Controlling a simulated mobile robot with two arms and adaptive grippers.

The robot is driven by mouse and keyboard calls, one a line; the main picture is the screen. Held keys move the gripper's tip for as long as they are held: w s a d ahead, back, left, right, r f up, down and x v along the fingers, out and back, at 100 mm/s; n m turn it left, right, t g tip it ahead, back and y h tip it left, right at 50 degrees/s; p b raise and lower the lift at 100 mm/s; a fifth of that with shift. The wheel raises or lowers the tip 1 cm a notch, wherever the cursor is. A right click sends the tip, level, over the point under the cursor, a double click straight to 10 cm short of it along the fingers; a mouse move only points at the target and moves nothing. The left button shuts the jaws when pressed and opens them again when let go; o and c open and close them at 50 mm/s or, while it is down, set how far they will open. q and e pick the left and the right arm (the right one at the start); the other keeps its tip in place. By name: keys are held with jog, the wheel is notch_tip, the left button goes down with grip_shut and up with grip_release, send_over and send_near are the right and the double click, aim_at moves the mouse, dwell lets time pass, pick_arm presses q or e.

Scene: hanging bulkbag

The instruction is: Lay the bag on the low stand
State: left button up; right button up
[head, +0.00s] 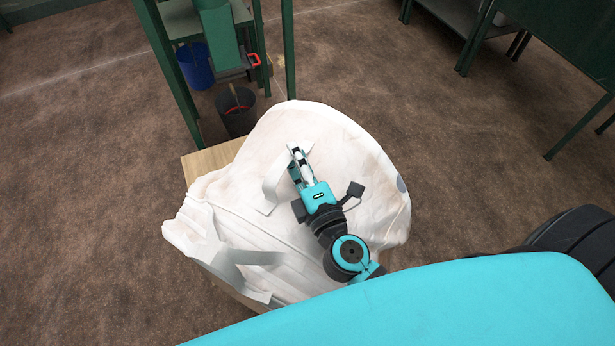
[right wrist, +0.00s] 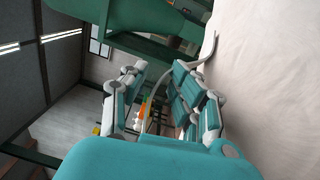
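The white bulk bag (head: 360,170) lies slumped over the low stand, with grey-white straps on it. A corner of the stand's light wooden top (head: 208,160) shows at the bag's upper left; the bag hides most of it. My right gripper (head: 298,157) is over the middle of the bag, beside a strap loop (head: 274,182). In the right wrist view the fingers (right wrist: 152,95) are apart, and a thin strap (right wrist: 200,62) curves into the gap between them. The bag's pale cloth (right wrist: 270,80) fills the right side there. My left gripper is not in view.
A green frame (head: 170,70) stands behind the bag, with a blue bin (head: 195,66) and a dark bucket (head: 237,112) near its foot. Green tables (head: 560,40) stand at the upper right. The brown floor (head: 440,130) between is clear.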

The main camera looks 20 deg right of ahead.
jog(key=s+b, duration=0.2)
jog(key=s, duration=0.1)
jog(key=s+b, duration=0.1)
jog(key=s, duration=0.2)
jog(key=s+f+b, duration=0.1)
jog(key=s+b, duration=0.1)
jog(key=s, duration=0.1)
jog(key=shift+s+d+b, duration=0.2)
jog(key=shift+s+b, duration=0.15)
jog(key=shift+s+r, duration=0.2)
jog(key=shift+s, duration=0.3)
jog(key=o, duration=1.4)
jog(key=shift+c, duration=0.2)
jog(key=shift+o, duration=0.4)
jog(key=shift+s+f, duration=0.1)
